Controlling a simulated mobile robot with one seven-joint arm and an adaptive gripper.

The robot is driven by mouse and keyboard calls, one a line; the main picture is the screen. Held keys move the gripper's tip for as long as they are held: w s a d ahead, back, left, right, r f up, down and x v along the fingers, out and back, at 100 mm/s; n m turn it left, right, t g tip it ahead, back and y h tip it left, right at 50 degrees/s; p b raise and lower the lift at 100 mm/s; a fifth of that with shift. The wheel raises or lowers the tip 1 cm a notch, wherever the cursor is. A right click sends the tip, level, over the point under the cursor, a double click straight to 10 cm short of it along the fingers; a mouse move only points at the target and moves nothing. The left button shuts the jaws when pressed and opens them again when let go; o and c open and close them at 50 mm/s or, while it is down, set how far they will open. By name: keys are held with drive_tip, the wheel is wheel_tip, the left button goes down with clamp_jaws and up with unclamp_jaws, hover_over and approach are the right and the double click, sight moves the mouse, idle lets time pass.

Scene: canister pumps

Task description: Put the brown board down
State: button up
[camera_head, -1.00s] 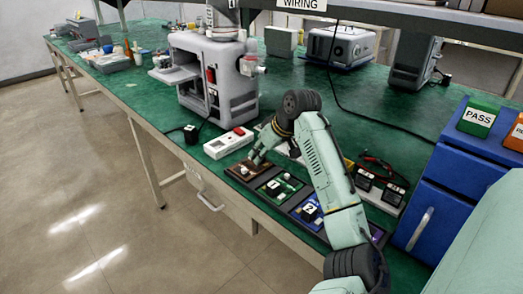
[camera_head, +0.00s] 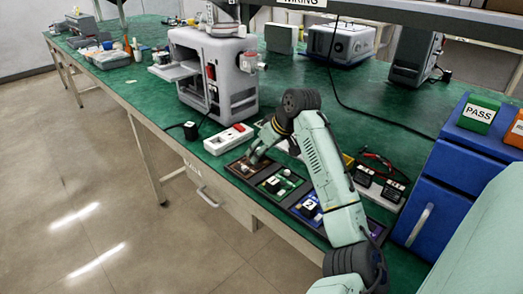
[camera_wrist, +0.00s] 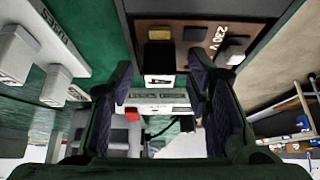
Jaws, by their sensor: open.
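The brown board (camera_head: 243,168) lies in the left slot of a dark tray on the green bench. In the wrist view the brown board (camera_wrist: 205,36) carries a "230 V" label, a black block (camera_wrist: 159,56) with a white face, and other small parts. My gripper (camera_head: 254,157) is low over the board and hides part of it. In the wrist view my gripper (camera_wrist: 160,88) is open, with its two fingers apart on either side of the black block. I cannot tell whether the fingers touch it.
A green board (camera_head: 279,184) and a blue board (camera_head: 309,207) lie in the neighbouring slots. A white box with a red switch (camera_head: 229,139) stands just behind the tray. Dark modules (camera_head: 380,185) and blue drawers (camera_head: 445,165) stand to the right. The bench's front edge is close.

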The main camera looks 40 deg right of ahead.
drive_tip(key=b+v, duration=0.1)
drive_tip(key=v, duration=1.1)
drive_tip(key=shift+r+b, duration=0.15)
drive_tip(key=shift+b, duration=0.25)
